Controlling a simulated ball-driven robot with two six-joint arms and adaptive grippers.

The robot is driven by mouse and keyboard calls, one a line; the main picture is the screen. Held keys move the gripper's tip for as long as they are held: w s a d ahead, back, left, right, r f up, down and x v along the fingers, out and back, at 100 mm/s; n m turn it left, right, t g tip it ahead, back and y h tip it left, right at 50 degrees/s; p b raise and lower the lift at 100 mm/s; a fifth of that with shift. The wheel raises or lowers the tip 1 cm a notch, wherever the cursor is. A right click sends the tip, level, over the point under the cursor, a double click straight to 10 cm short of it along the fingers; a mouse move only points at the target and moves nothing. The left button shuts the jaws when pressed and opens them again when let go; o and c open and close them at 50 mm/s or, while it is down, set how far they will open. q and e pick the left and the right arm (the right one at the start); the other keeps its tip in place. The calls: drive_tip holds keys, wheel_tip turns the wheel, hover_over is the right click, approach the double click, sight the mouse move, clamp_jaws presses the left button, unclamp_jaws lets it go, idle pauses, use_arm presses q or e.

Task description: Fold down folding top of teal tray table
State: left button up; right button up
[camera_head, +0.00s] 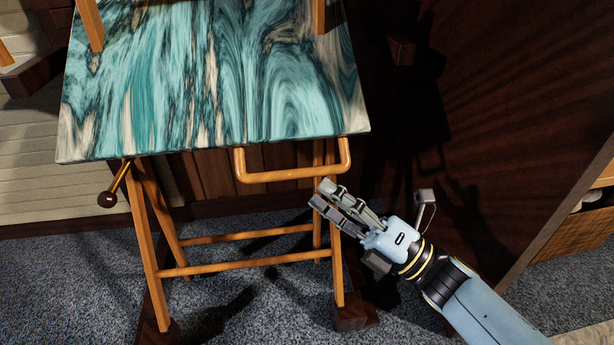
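The teal tray table has a marbled teal and cream top (210,80), which looks raised and roughly level on crossed wooden legs (143,245). A looped wooden handle (290,175) hangs below its front edge, right of the middle. A dark knob on a brass rod (107,199) sticks out under the front left corner. My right gripper (374,194) is open and empty. Its two near fingers are just below and right of the handle, in front of the right legs; I cannot tell whether they touch. My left gripper is not in view.
Orange wooden posts (90,25) rise at the top's back corners. A dark wood panel (510,110) stands close on the right, with a wicker basket (580,237) beyond it. Dark blocks (355,315) sit at the leg ends. Grey carpet (80,285) is clear at front left.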

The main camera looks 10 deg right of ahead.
drive_tip(key=v, duration=0.6)
